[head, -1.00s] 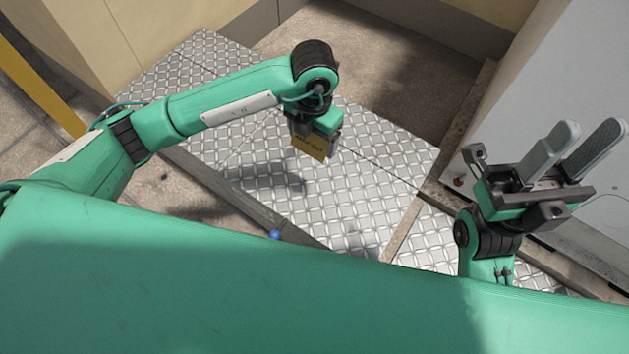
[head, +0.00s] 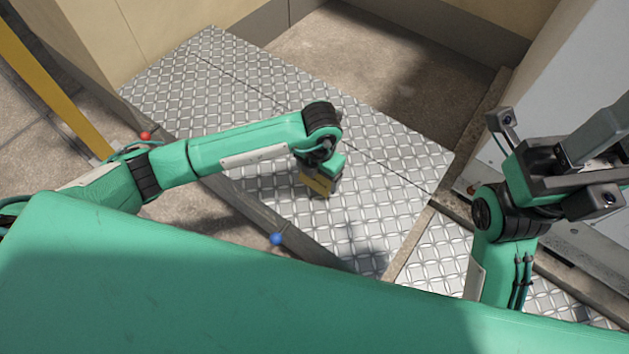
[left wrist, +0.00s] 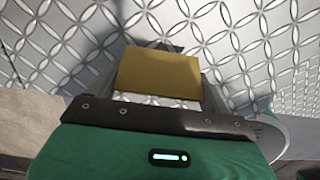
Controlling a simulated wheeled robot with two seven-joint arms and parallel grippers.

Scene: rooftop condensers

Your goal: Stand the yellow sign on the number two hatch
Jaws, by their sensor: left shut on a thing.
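The yellow sign (head: 319,184) is held in my left gripper (head: 322,178), which is shut on it low over the grey diamond-plate covers (head: 240,110). In the left wrist view the sign (left wrist: 158,74) shows as a plain yellow face with plate around it. I cannot tell whether its lower edge touches the plate. No hatch number is readable, so I cannot tell which cover is number two. My right gripper (head: 597,135) is raised at the right edge, its fingers partly cut off by the frame.
Seams divide the plate, and a kerb (head: 270,219) runs along its near side. A blue ball (head: 277,239) and a red ball (head: 146,136) show by this kerb. A pale cabinet (head: 560,75) stands at the right and a beige wall (head: 150,30) at the back left.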

